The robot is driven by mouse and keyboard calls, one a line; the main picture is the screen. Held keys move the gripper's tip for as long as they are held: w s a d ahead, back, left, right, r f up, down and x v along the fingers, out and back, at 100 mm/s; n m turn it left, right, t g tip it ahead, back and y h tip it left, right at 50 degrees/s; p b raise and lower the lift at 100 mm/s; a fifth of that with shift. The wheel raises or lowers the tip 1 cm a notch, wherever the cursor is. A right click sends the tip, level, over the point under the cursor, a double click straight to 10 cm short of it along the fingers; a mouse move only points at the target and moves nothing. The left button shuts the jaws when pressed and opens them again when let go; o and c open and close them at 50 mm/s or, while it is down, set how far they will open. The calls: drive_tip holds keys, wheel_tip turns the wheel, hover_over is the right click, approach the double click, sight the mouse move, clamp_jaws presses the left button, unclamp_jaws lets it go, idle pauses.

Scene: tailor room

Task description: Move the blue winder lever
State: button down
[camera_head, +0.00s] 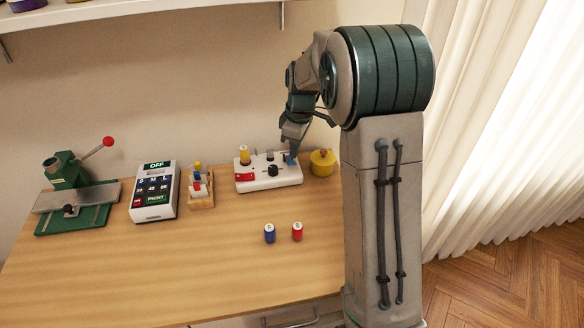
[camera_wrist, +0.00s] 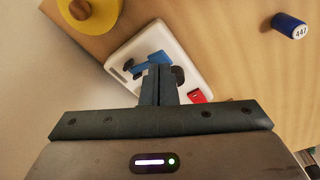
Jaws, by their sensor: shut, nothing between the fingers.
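The winder is a white box (camera_head: 262,183) at the back of the table, with a yellow spool, a black knob and a red part on it. It also shows in the wrist view (camera_wrist: 190,62). Its blue lever (camera_head: 290,160) is at the right end of the box. The lever shows as a blue bar in the wrist view (camera_wrist: 150,61), partly hidden by my fingers. My gripper (camera_head: 289,147) points down just above the lever. Its fingers are shut together and empty in the wrist view (camera_wrist: 159,70). I cannot tell whether they touch the lever.
A yellow round container (camera_head: 322,163) stands right of the winder. Blue (camera_head: 269,233) and red (camera_head: 297,232) spools stand in front. A small wooden rack (camera_head: 201,191), a label printer (camera_head: 155,192) and a green press (camera_head: 75,190) stand left. The table's front is mostly clear.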

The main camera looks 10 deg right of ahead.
sight(290, 160)
drive_tip(key=shift+a+f+b, duration=0.1)
drive_tip(key=shift+f+b, duration=0.3)
drive_tip(key=shift+f, duration=0.75)
